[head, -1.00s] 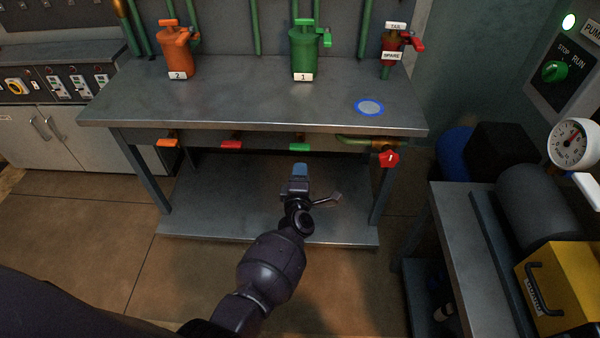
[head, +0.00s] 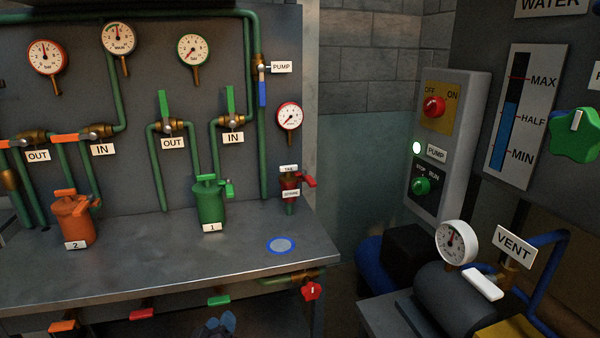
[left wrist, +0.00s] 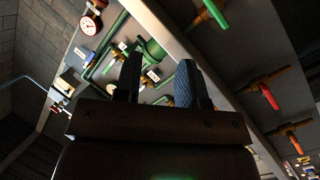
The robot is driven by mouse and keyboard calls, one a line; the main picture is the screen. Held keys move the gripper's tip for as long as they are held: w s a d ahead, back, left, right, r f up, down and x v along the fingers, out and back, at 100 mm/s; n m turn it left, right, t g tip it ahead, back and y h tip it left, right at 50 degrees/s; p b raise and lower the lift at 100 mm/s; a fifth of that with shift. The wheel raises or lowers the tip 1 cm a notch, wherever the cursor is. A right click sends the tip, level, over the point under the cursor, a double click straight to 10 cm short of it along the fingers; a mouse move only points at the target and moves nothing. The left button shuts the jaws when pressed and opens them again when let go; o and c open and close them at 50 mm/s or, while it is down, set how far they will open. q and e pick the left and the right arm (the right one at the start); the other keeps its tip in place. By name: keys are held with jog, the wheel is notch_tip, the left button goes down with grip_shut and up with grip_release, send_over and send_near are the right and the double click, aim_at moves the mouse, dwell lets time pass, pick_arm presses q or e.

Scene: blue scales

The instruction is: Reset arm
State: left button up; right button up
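My left gripper (head: 220,324) just shows at the bottom edge of the head view, below the green handle (head: 218,300) under the bench front. In the left wrist view its two fingers (left wrist: 158,80) stand apart with nothing between them. The green handle (left wrist: 214,12) also shows in the left wrist view, clear of the fingers. The rest of my left arm is out of the head view. My right gripper is not in view.
The metal bench (head: 130,270) carries an orange canister (head: 73,222), a green canister (head: 209,203) and a blue-ringed disc (head: 281,245). A red handle (head: 142,314) and a red knob (head: 312,291) sit below its edge. Pump controls (head: 440,150) stand right.

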pick_arm(q)
jog(key=s+a+f+m+g+p, duration=0.1)
jog(key=s+a+m+g, duration=0.1)
jog(key=s, duration=0.9)
jog(key=s+a+f+m+g+y+p, duration=0.1)
jog(key=s+a, duration=0.3)
jog(key=s, duration=0.8)
jog(key=s+a+f+m+g+p, duration=0.2)
jog(key=s+a+m+g, duration=0.1)
jog(key=s, duration=0.8)
jog(key=shift+s+f+m, duration=0.2)
jog(key=shift+f+m, duration=0.1)
jog(key=shift+m, duration=0.2)
